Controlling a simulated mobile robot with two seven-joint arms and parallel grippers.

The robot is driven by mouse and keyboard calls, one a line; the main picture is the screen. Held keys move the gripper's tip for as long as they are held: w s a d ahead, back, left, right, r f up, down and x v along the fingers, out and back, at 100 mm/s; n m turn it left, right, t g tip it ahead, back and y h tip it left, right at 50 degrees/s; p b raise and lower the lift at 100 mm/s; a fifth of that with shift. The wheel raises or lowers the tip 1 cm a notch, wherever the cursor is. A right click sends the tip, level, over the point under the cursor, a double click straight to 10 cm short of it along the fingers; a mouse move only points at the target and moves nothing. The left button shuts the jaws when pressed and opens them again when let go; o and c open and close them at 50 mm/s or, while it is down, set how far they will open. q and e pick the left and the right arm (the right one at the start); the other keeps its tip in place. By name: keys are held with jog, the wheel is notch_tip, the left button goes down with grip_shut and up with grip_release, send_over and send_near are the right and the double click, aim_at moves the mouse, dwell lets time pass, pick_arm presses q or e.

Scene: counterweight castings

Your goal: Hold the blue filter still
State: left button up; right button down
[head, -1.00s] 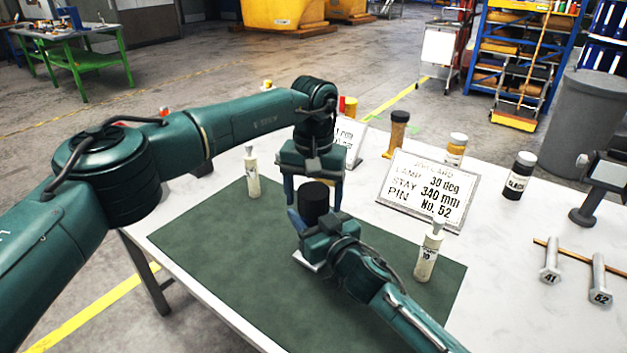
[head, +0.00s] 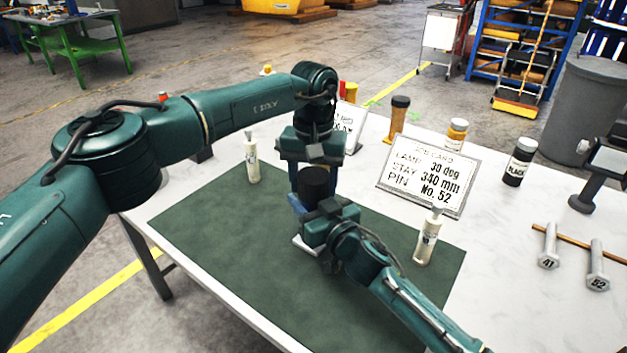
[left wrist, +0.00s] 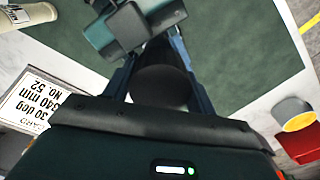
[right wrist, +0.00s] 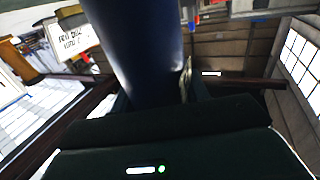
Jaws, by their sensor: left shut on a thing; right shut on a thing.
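The blue filter (right wrist: 150,40) is a blue cylinder, upright, large and close in the right wrist view. In the head view a dark, nearly black cylinder (head: 314,183) shows between my grippers. Its dark round end (left wrist: 162,86) sits between the fingers in the left wrist view. My left gripper (head: 313,190) reaches down from above and is shut on the filter. My right gripper (head: 314,207) comes from the front right, lower down, and is also shut on it. The right fingers' contact and the filter's foot are mostly hidden.
The green mat (head: 215,255) is largely clear. White bottles stand at its left (head: 252,160) and right (head: 428,238). A job card (head: 430,180) leans behind, near jars and a brown container (head: 396,118). Numbered pins (head: 549,247) lie at right.

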pick_arm(q)
jog(key=n, duration=1.5)
jog(key=shift+n, duration=0.4)
jog(key=n, duration=0.4)
jog(key=shift+r, duration=0.1)
jog(key=o, duration=1.1)
